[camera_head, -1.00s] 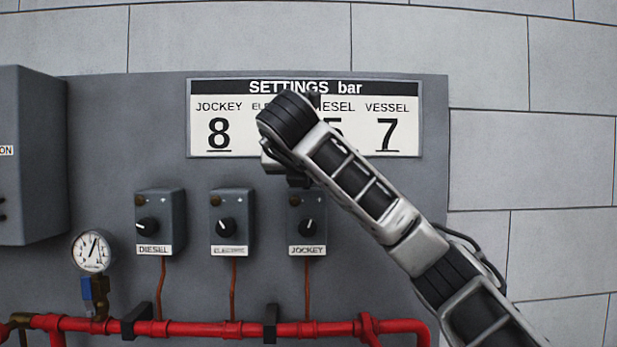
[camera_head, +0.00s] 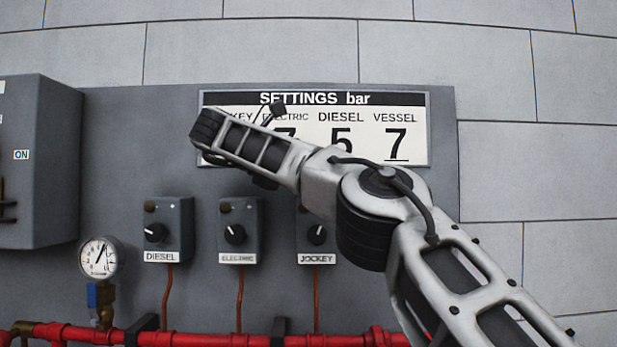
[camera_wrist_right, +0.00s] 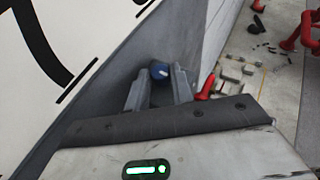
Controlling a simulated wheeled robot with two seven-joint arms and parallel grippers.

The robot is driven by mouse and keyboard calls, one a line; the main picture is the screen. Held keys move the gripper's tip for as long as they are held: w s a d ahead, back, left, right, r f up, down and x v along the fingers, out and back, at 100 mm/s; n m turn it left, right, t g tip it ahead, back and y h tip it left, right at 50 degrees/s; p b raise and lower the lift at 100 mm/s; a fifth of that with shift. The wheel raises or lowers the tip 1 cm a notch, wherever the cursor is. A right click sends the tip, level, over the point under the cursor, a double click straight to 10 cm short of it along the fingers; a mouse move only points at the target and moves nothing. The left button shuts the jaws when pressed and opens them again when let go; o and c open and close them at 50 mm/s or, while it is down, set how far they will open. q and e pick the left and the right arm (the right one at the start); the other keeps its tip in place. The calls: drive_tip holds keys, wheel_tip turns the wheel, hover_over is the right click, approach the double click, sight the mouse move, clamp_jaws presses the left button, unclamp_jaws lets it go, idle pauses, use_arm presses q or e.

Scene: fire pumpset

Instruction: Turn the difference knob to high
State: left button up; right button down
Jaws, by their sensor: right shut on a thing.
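My right arm crosses the head view from the lower right, in front of the sign. The knob shows between the two grey fingers, beside a grey surface. No label for it can be read. In the head view the gripper itself and this knob are hidden behind my arm. Three grey boxes carry dark knobs with white pointers: DIESEL (camera_head: 155,232), ELECTRIC (camera_head: 235,234) and JOCKEY (camera_head: 317,234). My left gripper is not in view.
The SETTINGS bar sign (camera_head: 411,158) is partly covered by my arm; DIESEL 5 and VESSEL 7 are readable. A pressure gauge (camera_head: 99,257) and red pipe (camera_head: 220,340) lie below. A grey cabinet (camera_head: 40,165) stands at left. The wall at right is clear.

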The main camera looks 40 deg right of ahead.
drive_tip(key=shift+w+f+m+g+y+p, duration=0.1)
drive_tip(key=shift+w+m+g+y+p, duration=0.15)
drive_tip(key=shift+m+g+p, duration=0.85)
drive_tip(key=shift+f, duration=0.1)
drive_tip(key=c, duration=1.2)
unclamp_jaws()
drive_tip(key=shift+s, duration=0.1)
